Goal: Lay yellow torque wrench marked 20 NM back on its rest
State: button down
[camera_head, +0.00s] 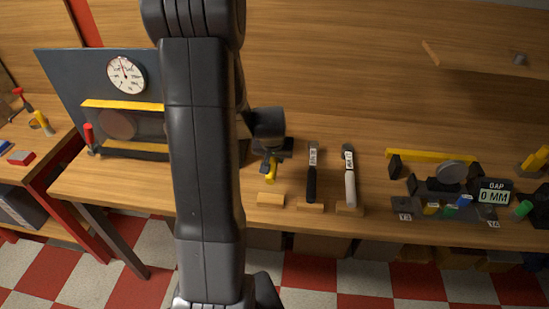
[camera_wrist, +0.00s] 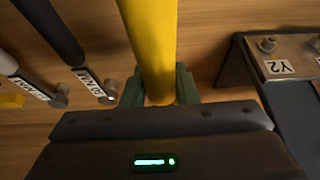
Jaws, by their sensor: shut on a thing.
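The yellow torque wrench (camera_wrist: 152,45) shows as a thick yellow handle between my fingers in the wrist view. My gripper (camera_wrist: 158,88) is shut on it, with one green finger on each side. In the head view my gripper (camera_head: 271,158) is over the bench, and a short yellow part of the wrench (camera_head: 271,175) shows below it. A light wooden rest block (camera_head: 271,199) lies just in front of the wrench. I cannot tell whether they touch. The 20 NM marking is not visible, and my gripper and arm hide the rest of the wrench.
A black-handled wrench (camera_head: 311,183) and a white-handled wrench (camera_head: 350,187) lie to the right with wooden blocks (camera_head: 311,207) at their near ends. Farther right are a fixture and a GAP 0 MM display (camera_head: 494,192). A dial panel (camera_head: 70,75) stands left.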

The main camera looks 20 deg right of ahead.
jog(key=shift+f+b, duration=2.5)
jog(key=shift+f, duration=0.4)
jog(key=shift+f+b, duration=0.4)
jog(key=shift+b, duration=0.15)
jog(key=c, duration=1.1)
grip_release()
jog(key=shift+o, duration=0.2)
jog(key=v, duration=1.3)
jog(key=shift+s+a+r, duration=0.1)
jog(key=shift+r, duration=0.3)
jog(key=shift+f, duration=0.1)
